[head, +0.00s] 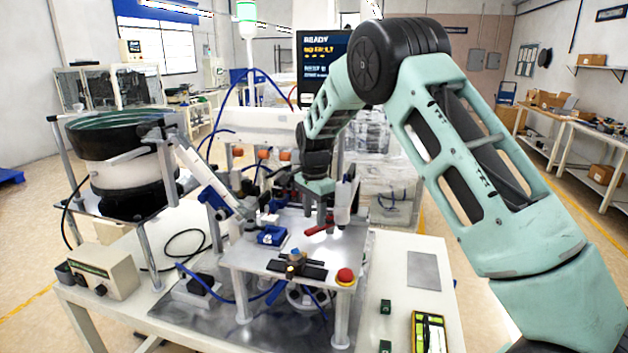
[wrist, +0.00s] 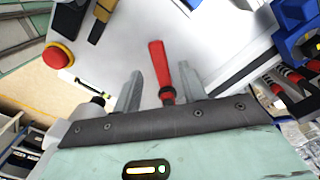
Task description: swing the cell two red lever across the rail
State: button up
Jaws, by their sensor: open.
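The red lever (head: 319,229) lies over the raised metal plate (head: 250,262), under my gripper. In the wrist view the red lever (wrist: 160,68) runs between the fingers, nearer the right one. My gripper (head: 317,216) points down and is open. Its two metal fingers show in the wrist view (wrist: 157,88), one on each side of the lever. I cannot tell whether either finger touches it. A pale bar, possibly the rail, (wrist: 236,66) runs diagonally to the right of the lever in the wrist view.
A red stop button (head: 345,276) and black fixture pieces (head: 297,269) stand on the plate's front part. A blue block (head: 271,235) is left of the lever. A white upright (head: 343,202) stands close right of my gripper. The bowl feeder (head: 112,150) stands at the left.

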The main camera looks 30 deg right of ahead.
notch_tip(320, 180, up, 14)
jog(key=b, duration=0.2)
jog(key=shift+r, duration=0.2)
